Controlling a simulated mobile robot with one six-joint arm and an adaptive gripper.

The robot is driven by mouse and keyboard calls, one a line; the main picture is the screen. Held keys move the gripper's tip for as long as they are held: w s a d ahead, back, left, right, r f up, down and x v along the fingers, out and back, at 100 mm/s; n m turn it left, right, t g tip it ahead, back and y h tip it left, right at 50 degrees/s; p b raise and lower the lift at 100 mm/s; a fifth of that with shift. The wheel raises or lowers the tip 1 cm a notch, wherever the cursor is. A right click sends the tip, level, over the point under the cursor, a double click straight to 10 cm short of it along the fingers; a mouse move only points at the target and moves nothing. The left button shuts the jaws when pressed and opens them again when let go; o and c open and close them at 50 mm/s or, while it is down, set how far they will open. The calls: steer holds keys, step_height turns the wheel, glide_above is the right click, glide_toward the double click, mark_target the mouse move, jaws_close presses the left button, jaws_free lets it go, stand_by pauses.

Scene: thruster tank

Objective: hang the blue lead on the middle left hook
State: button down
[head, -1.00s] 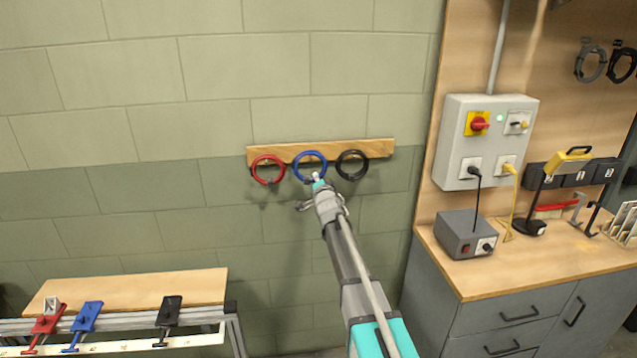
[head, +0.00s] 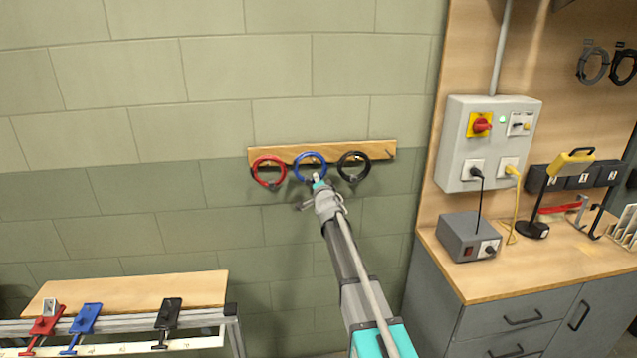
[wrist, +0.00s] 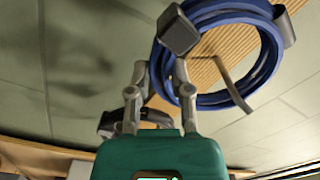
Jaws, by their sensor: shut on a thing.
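The blue lead (head: 325,163) is a coiled ring in front of the wooden rail (head: 285,153), between the red and black leads. My gripper (head: 317,178) is at its lower edge, shut on it. In the wrist view, the blue lead (wrist: 272,62) fills the upper right, with my gripper (wrist: 176,50) at its left side. A bent grey bar (wrist: 226,78), likely the middle left hook, shows at the ring's opening. I cannot tell if the ring's weight rests on it. The hook is not clear in the head view.
A red lead (head: 254,172) hangs to the left and a black lead (head: 341,168) to the right, both close to the blue one. A bare hook (head: 389,153) is at the rail's right end. A workbench (head: 545,272) stands right, a clamp table (head: 130,291) lower left.

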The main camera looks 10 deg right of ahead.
steer(key=shift+f, duration=0.15)
stand_by(0.7)
steer(key=shift+c, duration=2.3)
jaws_free()
steer(key=s, duration=0.7)
steer(key=shift+s, duration=0.2)
steer(key=shift+d, duration=0.1)
